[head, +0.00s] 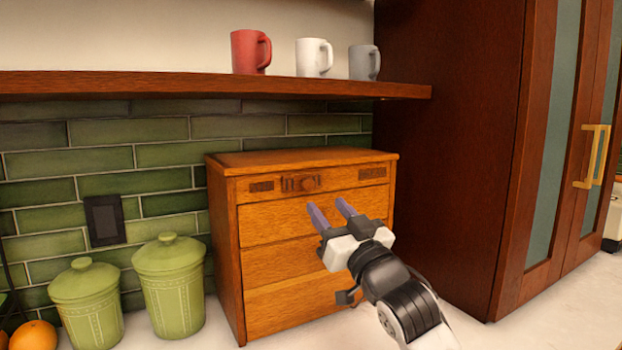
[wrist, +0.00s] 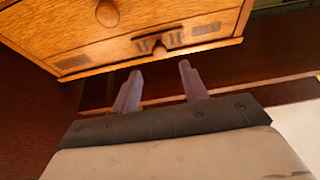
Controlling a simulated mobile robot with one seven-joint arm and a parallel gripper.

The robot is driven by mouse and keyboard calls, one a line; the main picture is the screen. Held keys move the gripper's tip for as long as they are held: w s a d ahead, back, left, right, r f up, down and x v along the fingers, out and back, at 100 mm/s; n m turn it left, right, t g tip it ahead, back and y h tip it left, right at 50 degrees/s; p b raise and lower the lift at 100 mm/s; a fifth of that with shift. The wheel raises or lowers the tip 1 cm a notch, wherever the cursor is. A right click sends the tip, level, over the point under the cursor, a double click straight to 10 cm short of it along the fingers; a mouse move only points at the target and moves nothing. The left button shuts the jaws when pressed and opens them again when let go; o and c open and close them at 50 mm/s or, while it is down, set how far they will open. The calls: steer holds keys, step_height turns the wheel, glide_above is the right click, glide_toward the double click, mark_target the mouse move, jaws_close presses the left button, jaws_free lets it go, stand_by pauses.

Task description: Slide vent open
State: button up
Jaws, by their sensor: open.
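A small wooden chest (head: 230,250) stands on the counter against the green tiles. Along the top of its front runs a vent strip with a dark slotted panel at each end and a slider (head: 301,183) with a round knob between them. The slider also shows in the wrist view (wrist: 160,46), with dark slots beside its knob. My gripper (head: 327,203) is open and empty, in front of the chest just below the strip in the head view. In the wrist view its two fingertips (wrist: 160,70) point toward the slider knob, apart from it.
Two green lidded canisters (head: 168,285) stand left of the chest, with oranges (head: 35,335) beside them. A wooden shelf (head: 150,85) with red, white and grey mugs overhangs above. A tall dark cabinet (head: 450,150) stands close on the right. The space before the chest is clear.

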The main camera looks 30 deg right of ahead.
mark_target(309, 185)
steer(key=p+x, duration=0.2)
steer(key=x, duration=0.5)
steer(key=shift+w, duration=0.35)
steer(key=shift+c, duration=0.4)
jaws_close()
